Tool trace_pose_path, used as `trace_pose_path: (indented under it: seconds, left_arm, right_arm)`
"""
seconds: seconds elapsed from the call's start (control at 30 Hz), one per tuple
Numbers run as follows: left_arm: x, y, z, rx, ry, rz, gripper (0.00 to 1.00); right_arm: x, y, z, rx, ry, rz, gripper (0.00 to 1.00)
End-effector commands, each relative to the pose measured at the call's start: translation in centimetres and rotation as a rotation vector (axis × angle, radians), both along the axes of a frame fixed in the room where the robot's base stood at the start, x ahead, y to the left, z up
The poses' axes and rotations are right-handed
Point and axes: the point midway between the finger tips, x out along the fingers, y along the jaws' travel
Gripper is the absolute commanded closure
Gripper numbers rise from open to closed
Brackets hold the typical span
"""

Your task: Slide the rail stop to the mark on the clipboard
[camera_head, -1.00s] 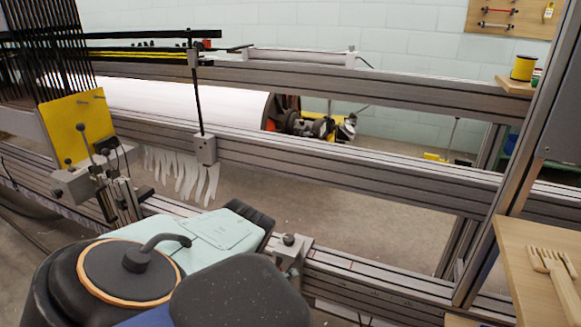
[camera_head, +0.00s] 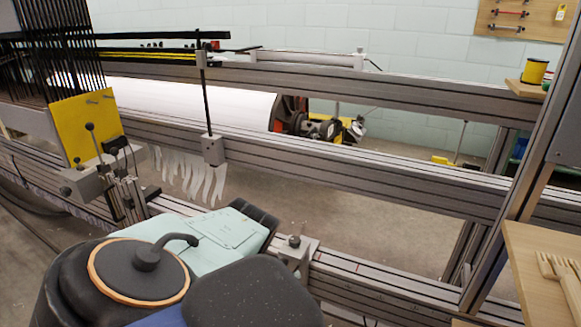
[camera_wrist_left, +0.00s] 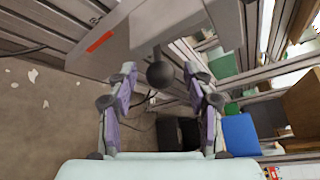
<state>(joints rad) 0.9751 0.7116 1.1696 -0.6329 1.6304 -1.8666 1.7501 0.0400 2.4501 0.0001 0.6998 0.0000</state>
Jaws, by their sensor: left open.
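The rail stop (camera_head: 297,254) looks like a small grey block with a dark knob, on the near lower rail (camera_head: 350,277). My left gripper (camera_head: 264,222) is just left of it in the head view, its dark fingers partly hidden behind my pale green wrist. In the left wrist view my left gripper (camera_wrist_left: 162,88) is open, its two fingers on either side of a round black knob (camera_wrist_left: 160,74). I cannot tell whether they touch it. A red strip (camera_wrist_left: 100,41) lies on the grey metal beyond. I cannot make out a clipboard. My right gripper is not in view.
A yellow plate (camera_head: 82,125) with levers stands at the left. A wooden shelf (camera_head: 535,255) with a comb (camera_head: 560,275) is at the right. The rail right of the stop looks clear up to the upright post.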

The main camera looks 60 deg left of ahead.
Motion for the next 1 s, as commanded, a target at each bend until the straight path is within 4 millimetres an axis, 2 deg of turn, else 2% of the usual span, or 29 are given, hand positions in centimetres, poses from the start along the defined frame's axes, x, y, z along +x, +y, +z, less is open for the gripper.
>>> trace_pose_path:
  seconds: [0.3, 0.5, 0.7, 1.0]
  left_arm:
    - [-6.5, 0.0, 1.4, 0.0, 0.004, 0.005, 0.48]
    - [-9.3, -0.1, 2.0, 0.001, 0.003, 0.003, 0.48]
    - [-10.2, -0.2, 2.2, -0.001, 0.003, 0.002, 0.48]
    - [-10.2, -0.2, 2.2, -0.001, 0.002, 0.001, 0.48]
  right_arm:
    - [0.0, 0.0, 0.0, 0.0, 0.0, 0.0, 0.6]
    - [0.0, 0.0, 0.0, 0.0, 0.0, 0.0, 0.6]
    - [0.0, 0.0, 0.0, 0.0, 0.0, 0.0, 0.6]
    - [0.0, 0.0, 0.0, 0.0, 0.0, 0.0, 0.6]
